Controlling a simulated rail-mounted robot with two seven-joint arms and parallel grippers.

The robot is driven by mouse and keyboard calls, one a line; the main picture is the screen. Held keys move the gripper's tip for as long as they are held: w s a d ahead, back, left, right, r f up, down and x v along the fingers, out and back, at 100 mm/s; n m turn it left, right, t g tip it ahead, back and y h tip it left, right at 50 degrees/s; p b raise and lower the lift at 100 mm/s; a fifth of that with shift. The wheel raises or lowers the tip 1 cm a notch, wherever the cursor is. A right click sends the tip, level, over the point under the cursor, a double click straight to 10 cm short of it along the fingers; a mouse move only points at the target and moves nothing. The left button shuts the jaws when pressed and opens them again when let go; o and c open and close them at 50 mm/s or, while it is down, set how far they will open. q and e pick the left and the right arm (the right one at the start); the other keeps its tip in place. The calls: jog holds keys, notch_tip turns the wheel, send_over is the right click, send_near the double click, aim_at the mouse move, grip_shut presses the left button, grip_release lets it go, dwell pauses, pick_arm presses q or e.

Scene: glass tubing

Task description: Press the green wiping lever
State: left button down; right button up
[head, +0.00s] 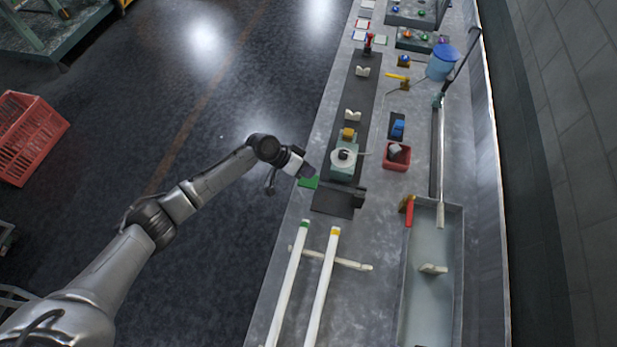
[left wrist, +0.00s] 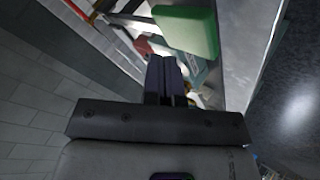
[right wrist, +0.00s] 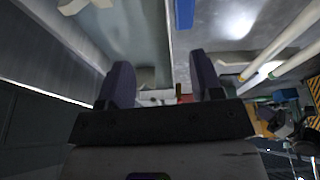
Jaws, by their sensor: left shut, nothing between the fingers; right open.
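The green wiping lever (head: 308,183) is a flat green pad at the left edge of the bench, beside the machine on the dark rail. My left gripper (head: 309,173) is shut and empty, close to the green pad in the head view; I cannot tell whether they touch. In the left wrist view the green lever (left wrist: 187,31) is a large block just beyond and to the right of the shut fingertips (left wrist: 163,62). My right gripper (right wrist: 153,80) is open with nothing between its fingers; it does not show in the head view.
Two white tubes (head: 320,285) lie on a support at the near bench. A red bin (head: 397,157) stands right of the machine (head: 344,160). A grey trough (head: 432,300) with a red lever (head: 408,208) is at the near right. A red crate (head: 28,135) is on the floor at left.

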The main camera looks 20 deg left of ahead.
pick_arm(q)
jog(key=shift+r, duration=0.15)
jog(key=shift+r+p, duration=2)
jog(key=shift+r, duration=0.35)
